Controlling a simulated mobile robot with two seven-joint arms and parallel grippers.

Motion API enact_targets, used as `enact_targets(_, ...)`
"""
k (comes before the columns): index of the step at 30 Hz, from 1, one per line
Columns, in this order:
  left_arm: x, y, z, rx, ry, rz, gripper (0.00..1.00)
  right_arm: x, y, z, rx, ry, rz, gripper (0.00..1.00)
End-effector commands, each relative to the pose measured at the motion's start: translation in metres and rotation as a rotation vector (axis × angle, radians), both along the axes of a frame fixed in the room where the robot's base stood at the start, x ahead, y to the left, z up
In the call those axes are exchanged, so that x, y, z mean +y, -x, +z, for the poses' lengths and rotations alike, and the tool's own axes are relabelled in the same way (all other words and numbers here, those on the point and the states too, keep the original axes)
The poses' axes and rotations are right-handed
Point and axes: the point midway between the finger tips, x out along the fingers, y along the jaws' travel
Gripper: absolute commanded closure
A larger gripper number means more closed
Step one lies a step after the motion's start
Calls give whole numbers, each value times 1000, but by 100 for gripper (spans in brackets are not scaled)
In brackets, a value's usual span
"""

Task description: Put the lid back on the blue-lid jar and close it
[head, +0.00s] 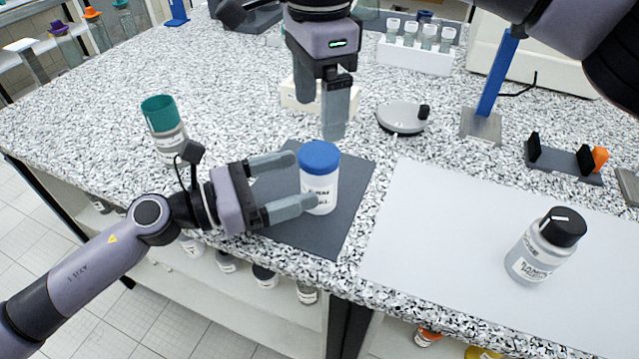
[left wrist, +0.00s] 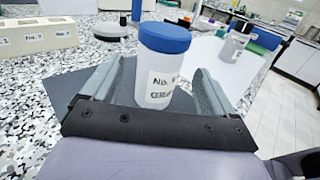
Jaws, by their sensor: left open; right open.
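The blue-lid jar (head: 319,190) stands upright on a dark grey mat (head: 338,232). Its blue lid (head: 319,156) sits on top of it; I cannot tell whether it is tightened. My left gripper (head: 304,181) is open, with its fingers on either side of the jar. In the left wrist view the jar (left wrist: 155,89) stands between the two fingers, with its lid (left wrist: 165,37) above them and gaps showing at the sides. My right gripper (head: 322,112) is open, pointing down above and behind the jar, apart from the lid.
A black-lid jar (head: 541,250) stands on a white sheet (head: 440,260) at the right. A round grey device (head: 402,119) and a white block (head: 296,97) lie behind the mat. A blue post (head: 496,80) rises at the back right.

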Motion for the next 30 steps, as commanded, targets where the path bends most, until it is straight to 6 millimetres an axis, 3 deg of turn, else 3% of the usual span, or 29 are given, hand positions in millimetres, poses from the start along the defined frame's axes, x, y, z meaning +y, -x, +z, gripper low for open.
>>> enact_targets(12, -53, -22, 1, -1, 3, -1, 12, 0, 0, 0, 0, 0, 0, 15)
enact_targets(25, -62, -25, 1, -1, 1, 0, 12, 0, 0, 0, 0, 0, 0, 15)
enact_targets(26, -62, -25, 1, -1, 1, 0, 15, 0, 0, 0, 0, 0, 0, 15)
enact_targets(30, -62, -25, 1, -1, 1, 0, 61, 0, 0, 0, 0, 0, 0, 15)
